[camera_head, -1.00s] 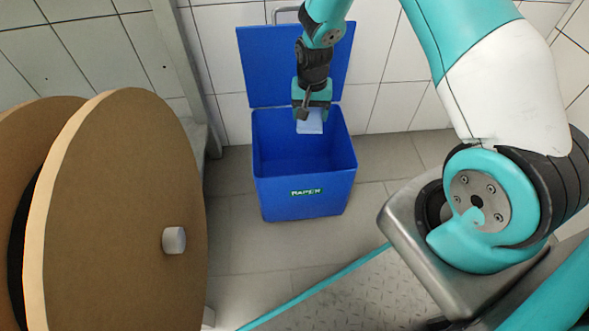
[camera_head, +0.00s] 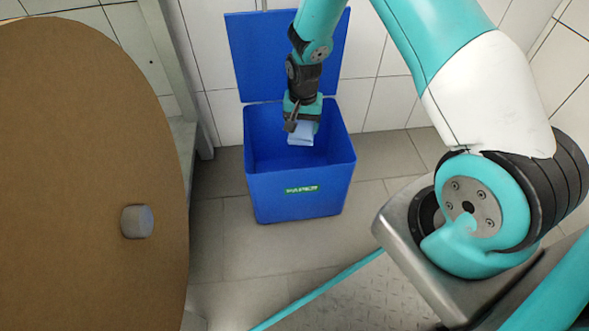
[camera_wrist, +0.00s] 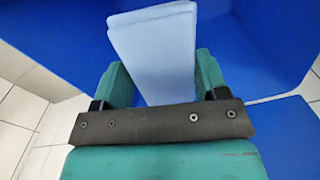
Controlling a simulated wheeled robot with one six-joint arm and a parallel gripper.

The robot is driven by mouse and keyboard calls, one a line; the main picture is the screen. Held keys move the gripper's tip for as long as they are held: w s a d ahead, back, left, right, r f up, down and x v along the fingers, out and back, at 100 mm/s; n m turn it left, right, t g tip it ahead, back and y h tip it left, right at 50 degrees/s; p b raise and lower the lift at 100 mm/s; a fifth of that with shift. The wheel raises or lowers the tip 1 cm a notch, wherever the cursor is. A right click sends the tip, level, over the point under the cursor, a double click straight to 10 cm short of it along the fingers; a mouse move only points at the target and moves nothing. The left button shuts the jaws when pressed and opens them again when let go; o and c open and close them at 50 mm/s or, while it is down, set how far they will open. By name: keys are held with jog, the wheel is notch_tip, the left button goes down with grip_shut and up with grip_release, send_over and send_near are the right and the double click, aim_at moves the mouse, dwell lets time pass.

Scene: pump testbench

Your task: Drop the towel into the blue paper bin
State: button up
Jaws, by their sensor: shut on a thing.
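The blue paper bin (camera_head: 300,196) stands on the floor against the tiled wall, its lid (camera_head: 262,55) raised behind it and a green "PAPER" label on its front. My gripper (camera_head: 303,126) points down over the bin's opening. It is shut on the light blue folded towel (camera_head: 300,138), which hangs below the fingers at about the level of the bin's rim. In the wrist view the towel (camera_wrist: 153,50) sits between the two green fingers (camera_wrist: 158,82), with blue bin surfaces behind it. The bin's floor is partly hidden by the towel and gripper.
A grey frame post (camera_head: 178,75) stands left of the bin. Tiled floor (camera_head: 245,255) in front of the bin is clear.

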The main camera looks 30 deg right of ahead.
jog(key=o, duration=1)
notch_tip(320, 180, up, 18)
jog(key=p, duration=0.7)
jog(key=shift+f, duration=0.25)
